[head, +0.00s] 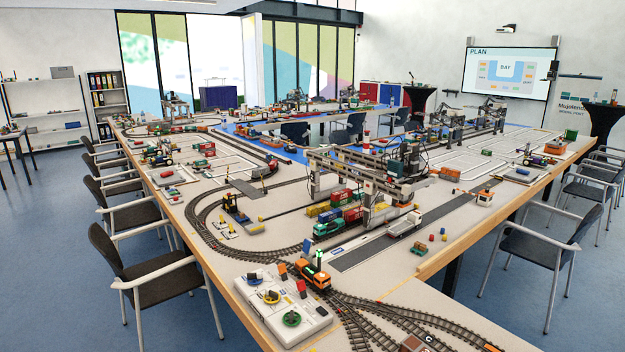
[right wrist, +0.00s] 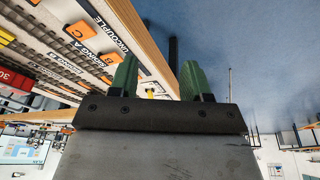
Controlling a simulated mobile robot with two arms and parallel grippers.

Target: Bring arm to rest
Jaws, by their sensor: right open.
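My right gripper (right wrist: 158,76) shows in the right wrist view, with two green fingers spread apart and nothing held between them. It is beside the wooden edge (right wrist: 150,48) of the layout table, partly over the blue floor in that view. A small yellow item (right wrist: 150,93) shows behind the gap between the fingers, and I cannot tell what it is. The right wrist picture is strongly tilted, with the room's far side at the bottom. Neither arm shows in the head view, and my left gripper is in no view.
The layout table (head: 262,318) carries tracks, a gantry crane (head: 368,178), an orange locomotive (head: 313,276) and a white control box (head: 283,306). Chairs stand at the left (head: 150,272) and right (head: 543,250). Orange labelled plates (right wrist: 80,31) line the table edge near my right gripper.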

